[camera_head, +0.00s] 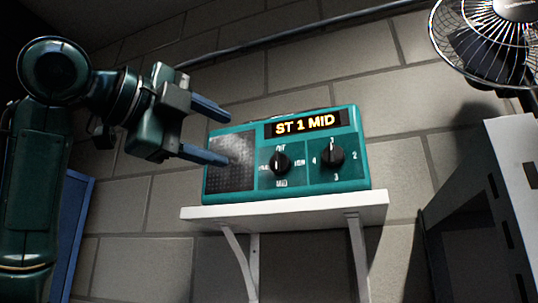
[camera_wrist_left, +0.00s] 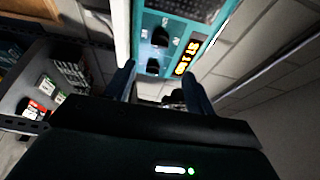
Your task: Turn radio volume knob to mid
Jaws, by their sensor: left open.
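The teal radio (camera_head: 248,195) stands on a white wall shelf. Its lit display (camera_head: 305,124) reads "ST 1 MID". The volume knob (camera_head: 280,163) is the black left one, with MID printed below it; its exact pointing is hard to read. The black station knob (camera_head: 332,156) is to its right. My left gripper (camera_head: 227,138) is open and empty, its blue fingers in front of the radio's speaker side, left of the volume knob. In the left wrist view, the fingers (camera_wrist_left: 160,88) are apart, and both the volume knob (camera_wrist_left: 160,37) and display (camera_wrist_left: 187,58) show beyond them. My right gripper is out of view.
The white shelf (camera_head: 290,212) has brackets below it. A fan (camera_head: 490,40) is at the upper right, above a grey cabinet (camera_head: 480,215). A blue panel (camera_head: 72,235) is at the lower left. The wall above the radio carries a pipe (camera_head: 270,42).

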